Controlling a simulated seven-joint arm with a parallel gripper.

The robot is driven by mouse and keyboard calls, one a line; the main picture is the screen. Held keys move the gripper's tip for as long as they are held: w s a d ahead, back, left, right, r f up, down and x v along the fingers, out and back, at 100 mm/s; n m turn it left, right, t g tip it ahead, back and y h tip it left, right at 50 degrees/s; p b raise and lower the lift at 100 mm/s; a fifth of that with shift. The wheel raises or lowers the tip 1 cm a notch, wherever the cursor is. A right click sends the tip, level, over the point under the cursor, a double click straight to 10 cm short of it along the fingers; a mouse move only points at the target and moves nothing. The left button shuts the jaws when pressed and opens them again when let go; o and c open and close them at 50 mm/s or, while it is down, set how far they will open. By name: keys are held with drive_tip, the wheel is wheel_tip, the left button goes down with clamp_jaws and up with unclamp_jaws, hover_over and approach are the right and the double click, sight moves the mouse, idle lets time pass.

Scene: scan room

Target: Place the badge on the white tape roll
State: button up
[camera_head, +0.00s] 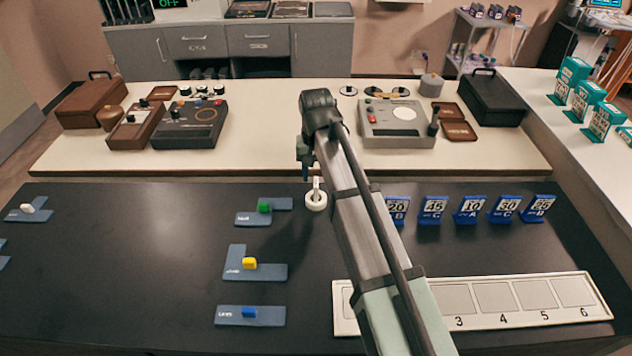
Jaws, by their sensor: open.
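A small white ring-shaped thing (316,201), which looks like the white tape roll, is on the black table just left of my arm, with a short white upright piece at its back. My gripper (305,172) points down above and slightly left of it. It is open, and I see nothing held in it. I cannot tell for sure which thing is the badge. Several blue stands with white number faces, such as the one marked 45 (433,209), stand in a row right of my arm. My arm partly hides the leftmost one.
A white numbered strip (606,311) lies at front right, partly behind my arm. A cream bench (270,155) with devices stands behind. The black table's left-middle is clear.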

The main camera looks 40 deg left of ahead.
sight(316, 182)
wheel_tip(316, 182, up, 7)
idle(0.4)
idle(0.4)
